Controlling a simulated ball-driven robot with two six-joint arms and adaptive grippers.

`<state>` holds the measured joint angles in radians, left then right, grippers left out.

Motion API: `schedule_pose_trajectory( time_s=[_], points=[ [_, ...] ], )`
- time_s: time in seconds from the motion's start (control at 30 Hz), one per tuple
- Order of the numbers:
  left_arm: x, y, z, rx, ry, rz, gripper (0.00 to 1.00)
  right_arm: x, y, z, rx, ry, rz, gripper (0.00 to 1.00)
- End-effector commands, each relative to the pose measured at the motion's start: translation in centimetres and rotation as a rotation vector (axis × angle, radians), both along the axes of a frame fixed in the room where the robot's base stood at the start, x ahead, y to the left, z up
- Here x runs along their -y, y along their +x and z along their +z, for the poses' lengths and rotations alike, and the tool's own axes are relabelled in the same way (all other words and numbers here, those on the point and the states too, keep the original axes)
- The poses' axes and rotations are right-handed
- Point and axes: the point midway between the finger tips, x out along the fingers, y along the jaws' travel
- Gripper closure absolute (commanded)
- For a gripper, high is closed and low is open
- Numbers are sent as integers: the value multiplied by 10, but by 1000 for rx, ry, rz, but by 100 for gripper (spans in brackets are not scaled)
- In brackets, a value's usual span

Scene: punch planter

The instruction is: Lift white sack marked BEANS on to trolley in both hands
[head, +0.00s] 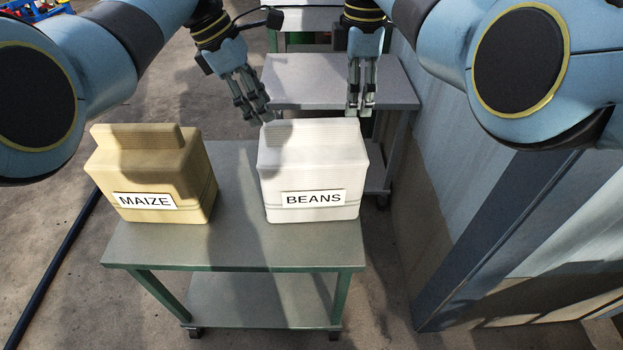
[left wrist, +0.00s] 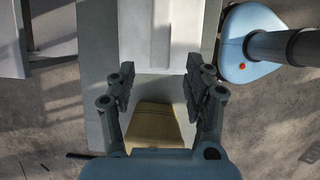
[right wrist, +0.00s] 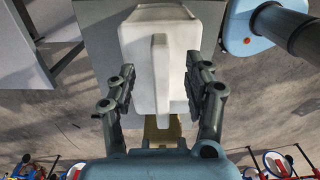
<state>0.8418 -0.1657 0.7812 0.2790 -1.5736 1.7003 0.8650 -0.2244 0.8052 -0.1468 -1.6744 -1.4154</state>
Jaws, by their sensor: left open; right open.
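The white sack marked BEANS (head: 314,165) stands upright on a grey-topped, green-legged wheeled table (head: 240,250). My left gripper (head: 258,115) is open and empty by the sack's far left top corner. My right gripper (head: 361,112) is open and empty by its far right top corner. The white sack (left wrist: 135,35) lies ahead of the left fingers in the left wrist view. In the right wrist view the sack (right wrist: 142,60) shows its top ridge, partly between the open fingers. A grey wheeled trolley (head: 300,90) stands behind, partly hidden by the sack and arms.
A tan sack marked MAIZE (head: 150,175) stands left of the white sack on the same table, with a gap between them. A blue-grey post and panel (head: 490,230) rise at the right. A dark pole or hose (head: 60,260) lies on the floor at left.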

Motion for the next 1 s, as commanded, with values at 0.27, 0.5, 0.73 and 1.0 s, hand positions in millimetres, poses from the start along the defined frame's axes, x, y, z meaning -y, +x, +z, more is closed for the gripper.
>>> schedule_pose_trajectory(
  time_s=[0.27, 0.5, 0.73, 1.0],
  points=[
    [18, 1, -42, -1, 0, -2, 48, 0, 0, -46, -1, -1, 0, 48],
    [23, 0, -56, 0, 1, -1, 48, 0, 0, -61, 0, -1, 0, 48],
    [24, 0, -59, 2, 0, 0, 48, 0, 0, -63, 2, 0, 0, 48],
    [24, 0, -59, 1, 0, -1, 62, 0, 0, -63, 1, 0, 0, 62]
  ],
)
